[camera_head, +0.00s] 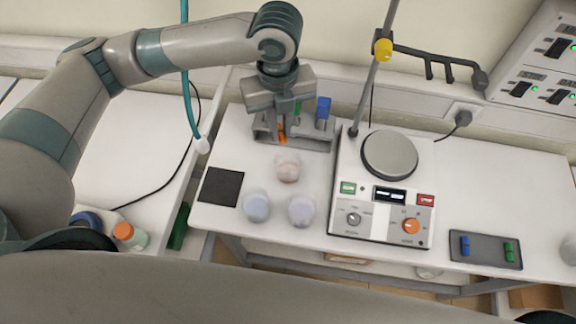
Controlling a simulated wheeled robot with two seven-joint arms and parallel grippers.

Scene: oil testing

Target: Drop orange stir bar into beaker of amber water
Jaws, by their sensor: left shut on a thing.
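My left gripper (281,136) points down over the back of the white table, shut on the orange stir bar (282,131). Only a small part of the bar shows between the fingers. A small grey rack (318,144) is right beside and behind the fingers. A beaker with a reddish-amber tint (287,166) stands just in front of the gripper, apart from it. Two bluish beakers, one on the left (257,206) and one on the right (301,211), stand nearer to me. My right gripper is not in view.
A hotplate stirrer (380,222) with a tall rod (371,85) stands right of the beakers. A black pad (221,187) lies to their left. A dark tray (484,262) with a blue and a green piece lies at right. A blue piece (323,107) is at the rack.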

